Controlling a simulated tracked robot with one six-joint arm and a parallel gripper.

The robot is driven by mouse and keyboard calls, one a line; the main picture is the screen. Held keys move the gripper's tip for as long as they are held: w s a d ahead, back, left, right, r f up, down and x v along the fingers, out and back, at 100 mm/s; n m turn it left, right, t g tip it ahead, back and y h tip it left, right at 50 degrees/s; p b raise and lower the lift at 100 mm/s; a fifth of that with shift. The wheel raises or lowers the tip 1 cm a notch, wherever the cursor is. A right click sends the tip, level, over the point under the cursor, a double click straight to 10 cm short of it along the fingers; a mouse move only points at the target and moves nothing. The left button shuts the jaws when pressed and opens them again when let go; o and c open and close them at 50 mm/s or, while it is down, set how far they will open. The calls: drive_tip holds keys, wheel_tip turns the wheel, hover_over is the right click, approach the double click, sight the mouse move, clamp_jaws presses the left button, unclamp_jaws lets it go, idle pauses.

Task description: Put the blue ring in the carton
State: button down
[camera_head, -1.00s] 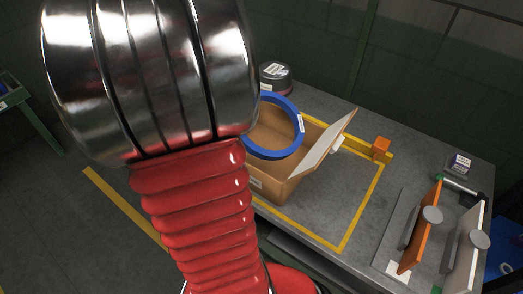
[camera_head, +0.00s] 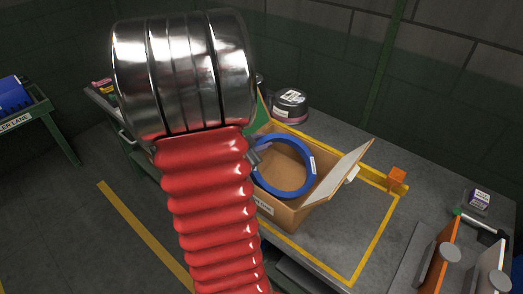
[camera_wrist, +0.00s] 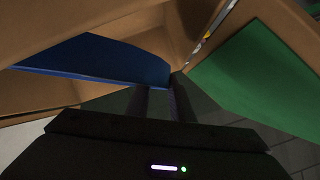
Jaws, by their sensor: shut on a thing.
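The blue ring (camera_head: 285,194) is within the opening of the brown carton (camera_head: 290,216), with its white label toward the right wall. My gripper (camera_head: 254,158) is at the ring's left side, mostly hidden behind my arm in the head view. In the wrist view, my gripper's dark fingers (camera_wrist: 160,98) are shut at the end of the blue ring (camera_wrist: 105,58), with the carton's brown walls (camera_wrist: 145,17) around it. Whether the ring touches the carton floor cannot be told.
The carton's pale flap (camera_head: 339,172) leans outward on the right. A green panel (camera_wrist: 262,75) is beside the carton. A dark round container (camera_head: 290,106) stands behind, and an orange block (camera_head: 397,178) sits right.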

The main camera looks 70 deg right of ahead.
drive_tip(key=shift+f, duration=1.65)
drive_tip(key=shift+a+f, duration=0.1)
drive_tip(key=shift+f, duration=0.25)
drive_tip(key=shift+s+a+f, duration=0.1)
drive_tip(key=shift+f, duration=0.35)
drive_tip(key=c, duration=1.5)
unclamp_jaws()
drive_tip(key=shift+c, duration=0.2)
drive_tip(key=shift+r, duration=0.1)
drive_tip(key=v, duration=0.5)
drive_tip(key=r+v, duration=0.1)
drive_tip(key=v, duration=0.2)
drive_tip(key=shift+d+r, duration=0.1)
drive_tip(key=shift+d, duration=0.25)
